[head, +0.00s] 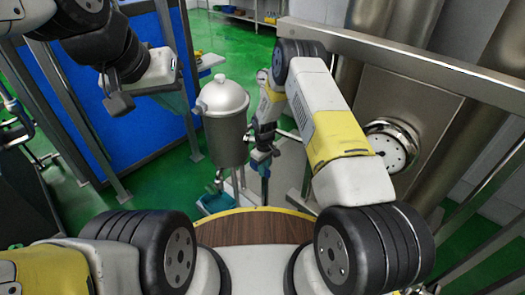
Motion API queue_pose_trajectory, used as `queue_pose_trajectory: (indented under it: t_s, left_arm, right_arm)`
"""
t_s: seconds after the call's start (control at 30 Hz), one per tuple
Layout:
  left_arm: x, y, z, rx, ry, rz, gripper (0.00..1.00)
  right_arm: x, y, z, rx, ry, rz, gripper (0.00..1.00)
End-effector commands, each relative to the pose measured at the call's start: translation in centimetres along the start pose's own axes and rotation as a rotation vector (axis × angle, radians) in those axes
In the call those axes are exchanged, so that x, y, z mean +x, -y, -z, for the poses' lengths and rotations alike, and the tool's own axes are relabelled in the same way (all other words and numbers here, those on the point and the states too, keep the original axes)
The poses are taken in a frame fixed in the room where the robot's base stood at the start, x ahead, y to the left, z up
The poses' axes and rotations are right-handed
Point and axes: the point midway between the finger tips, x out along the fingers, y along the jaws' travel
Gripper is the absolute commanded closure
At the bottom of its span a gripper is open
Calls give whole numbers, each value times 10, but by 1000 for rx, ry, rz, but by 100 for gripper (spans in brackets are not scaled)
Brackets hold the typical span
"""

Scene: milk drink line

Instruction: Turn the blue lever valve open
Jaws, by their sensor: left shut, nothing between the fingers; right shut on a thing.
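The blue lever valve (265,171) is small in the head view, low and just right of the silver lidded tank (224,130). My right gripper (263,150) reaches down to it and is shut on its blue lever. The fingers and my arm hide part of the valve, so the lever's exact angle cannot be told. My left gripper (118,104) hangs at the upper left, shut and empty, well apart from the valve.
A blue panel (75,100) with metal posts stands behind my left gripper. Green floor (150,185) shows left of the tank.

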Motion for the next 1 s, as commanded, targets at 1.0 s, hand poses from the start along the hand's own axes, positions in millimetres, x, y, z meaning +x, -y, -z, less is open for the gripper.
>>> queue_pose_trajectory:
  t_s: [1.0]
  left_arm:
    - [0, 0, 0, 0, 0, 0, 100]
  right_arm:
    - [-6, -1, 4, -2, 99, -3, 100]
